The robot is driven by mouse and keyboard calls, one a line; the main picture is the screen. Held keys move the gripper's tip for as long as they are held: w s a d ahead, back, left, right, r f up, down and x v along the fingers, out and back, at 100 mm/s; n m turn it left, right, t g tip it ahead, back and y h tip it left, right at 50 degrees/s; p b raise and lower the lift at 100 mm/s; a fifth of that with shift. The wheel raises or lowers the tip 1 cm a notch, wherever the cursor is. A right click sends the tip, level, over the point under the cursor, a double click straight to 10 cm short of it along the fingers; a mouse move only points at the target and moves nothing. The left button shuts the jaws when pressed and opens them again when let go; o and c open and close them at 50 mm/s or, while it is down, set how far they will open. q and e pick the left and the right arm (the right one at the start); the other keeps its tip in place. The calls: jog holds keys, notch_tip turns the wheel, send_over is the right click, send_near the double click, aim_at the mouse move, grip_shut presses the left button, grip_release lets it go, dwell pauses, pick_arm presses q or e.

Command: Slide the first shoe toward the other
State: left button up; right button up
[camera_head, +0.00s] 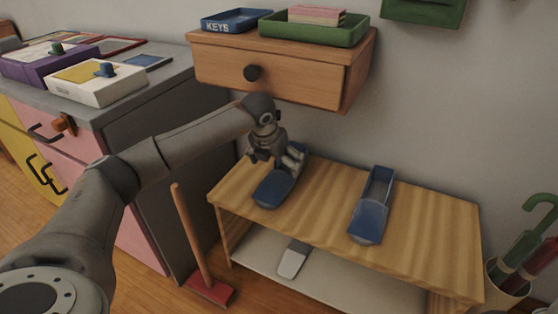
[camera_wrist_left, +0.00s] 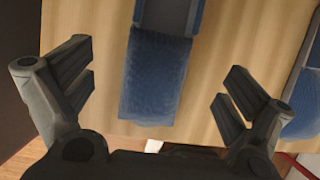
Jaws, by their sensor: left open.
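Two blue slip-on shoes lie on a striped wooden bench (camera_head: 425,220). The left shoe (camera_head: 271,192) is under my left gripper (camera_head: 277,160), which partly hides its far end. The right shoe (camera_head: 369,220) lies apart from it, with bare wood between them. In the left wrist view, the left shoe (camera_wrist_left: 153,80) is between the two spread fingers of my left gripper (camera_wrist_left: 160,85), with a gap on each side. The other shoe (camera_wrist_left: 302,105) shows at the right edge there. My left gripper is open and holds nothing. My right gripper is not in view.
A wooden wall drawer (camera_head: 265,75) hangs above the bench, bearing a blue KEYS tray (camera_head: 236,20) and a green tray (camera_head: 315,32). A red-based broom (camera_head: 208,285) stands left of the bench. A grey-and-white item (camera_head: 293,260) lies on the lower shelf. An umbrella stand (camera_head: 505,290) is at right.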

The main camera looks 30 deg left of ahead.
aim_at(281, 174)
pick_arm(q)
jog(key=shift+b+x, duration=1.55)
jog(key=shift+x, duration=2.25)
jog(key=shift+s, duration=0.1)
jog(key=c, duration=1.3)
